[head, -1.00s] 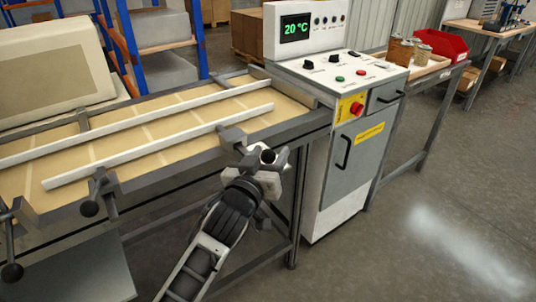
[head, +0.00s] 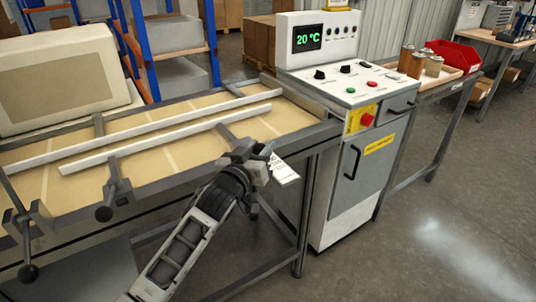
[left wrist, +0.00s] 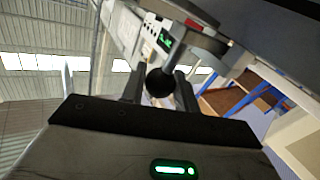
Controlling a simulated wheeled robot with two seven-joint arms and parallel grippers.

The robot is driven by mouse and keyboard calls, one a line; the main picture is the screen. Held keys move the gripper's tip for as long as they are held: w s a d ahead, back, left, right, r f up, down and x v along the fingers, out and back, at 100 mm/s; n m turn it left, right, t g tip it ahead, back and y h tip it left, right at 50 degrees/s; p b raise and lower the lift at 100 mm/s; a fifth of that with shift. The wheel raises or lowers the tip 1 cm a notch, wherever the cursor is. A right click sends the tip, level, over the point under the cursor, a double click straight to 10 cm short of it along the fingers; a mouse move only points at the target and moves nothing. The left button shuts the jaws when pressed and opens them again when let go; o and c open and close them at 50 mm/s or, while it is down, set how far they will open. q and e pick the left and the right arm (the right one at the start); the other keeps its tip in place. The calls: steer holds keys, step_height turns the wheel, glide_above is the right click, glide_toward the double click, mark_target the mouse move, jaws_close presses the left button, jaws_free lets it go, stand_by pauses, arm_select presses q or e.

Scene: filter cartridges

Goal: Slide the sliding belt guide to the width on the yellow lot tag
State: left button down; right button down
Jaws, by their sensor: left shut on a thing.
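The front guide rail (head: 150,140), a long pale bar, lies over the tan belt (head: 180,150). It runs close to the back guide rail (head: 130,132), with a narrow gap between them. My left gripper (head: 250,165) is at the table's front edge, at the rod on the front rail's right side. In the left wrist view my left gripper (left wrist: 158,86) is shut on a round black knob (left wrist: 160,79) at the end of a metal rod. A yellow label (head: 378,145) is on the grey cabinet; its text is unreadable. My right gripper is out of view.
Other black knobs (head: 104,213) stick out of the table's front side at the left. A control box (head: 340,85) with a red button stands at the belt's right end. A white printed tag (head: 284,171) shows just beside my left gripper.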

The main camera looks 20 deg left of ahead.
arm_select(q)
steer(key=c, duration=1.1)
jaws_free()
steer(key=shift+w+a+r, duration=0.1)
steer(key=shift+a+r, duration=0.05)
steer(key=shift+a, duration=0.15)
steer(key=shift+d, duration=0.1)
steer(key=shift+s+f, duration=0.2)
steer(key=shift+s, duration=0.25)
steer(key=s+a+b, duration=0.1)
steer(key=s, duration=1.4)
steer(key=shift+a, duration=0.15)
steer(key=shift+r, duration=0.1)
steer(key=s+d+f+m+g+h, duration=0.1)
steer(key=s+d+f+m+g, duration=0.1)
steer(key=s+f, duration=0.4)
steer(key=s+d+f+m+g+h, duration=0.1)
steer(key=s+d+f+g, duration=0.4)
steer(key=f, duration=1)
steer(key=s+d+m, duration=0.1)
steer(key=s+d, duration=0.1)
steer(key=shift+s+g, duration=0.3)
